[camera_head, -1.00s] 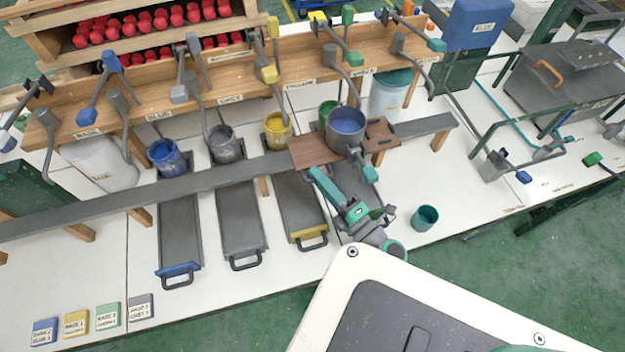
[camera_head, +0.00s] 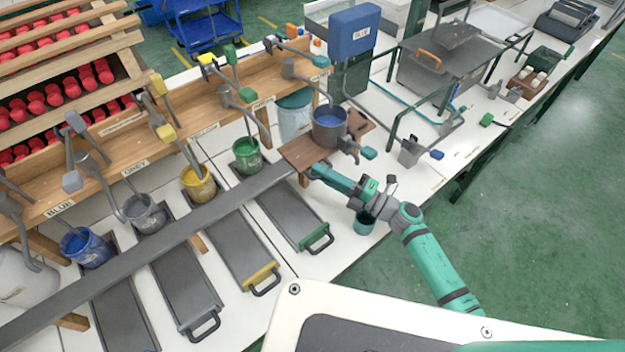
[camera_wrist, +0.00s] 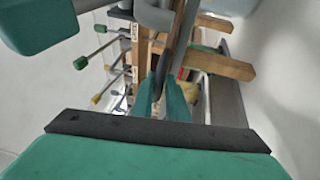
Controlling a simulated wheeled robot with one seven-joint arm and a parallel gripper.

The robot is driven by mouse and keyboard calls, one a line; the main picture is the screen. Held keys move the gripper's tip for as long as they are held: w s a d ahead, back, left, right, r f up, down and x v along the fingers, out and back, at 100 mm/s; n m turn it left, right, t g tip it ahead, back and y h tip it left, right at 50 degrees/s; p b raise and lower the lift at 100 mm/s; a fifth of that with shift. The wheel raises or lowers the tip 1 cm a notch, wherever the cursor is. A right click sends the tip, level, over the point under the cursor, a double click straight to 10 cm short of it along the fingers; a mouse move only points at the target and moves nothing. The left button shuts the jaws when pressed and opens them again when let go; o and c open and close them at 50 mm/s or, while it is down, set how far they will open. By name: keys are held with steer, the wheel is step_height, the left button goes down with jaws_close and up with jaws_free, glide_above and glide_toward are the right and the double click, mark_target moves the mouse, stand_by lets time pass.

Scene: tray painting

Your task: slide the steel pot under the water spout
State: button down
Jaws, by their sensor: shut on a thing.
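The steel pot (camera_head: 329,128), with blue contents, stands upright on a brown wooden carriage (camera_head: 303,154) at the right end of the grey rail. A valve with a teal handle (camera_head: 368,153) projects from the pot's front. My gripper (camera_head: 316,170) is at the carriage's front left edge, below the pot. In the wrist view, its green fingers (camera_wrist: 172,100) are shut on a dark bar, which looks like the carriage handle (camera_wrist: 183,55). A grey spout pipe (camera_head: 309,85) runs from the wooden shelf towards the pot's rim. Whether its mouth is over the pot, I cannot tell.
The grey rail (camera_head: 150,240) runs left past blue, grey, yellow and green buckets (camera_head: 247,157). Trays with handles lie in front. Pipes and a small grey box (camera_head: 411,152) stand to the right.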

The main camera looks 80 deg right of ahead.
steer(key=shift+d+r, duration=0.1)
steer(key=shift+r, duration=0.25)
steer(key=c, duration=1.8)
jaws_free()
steer(key=shift+f, duration=0.15)
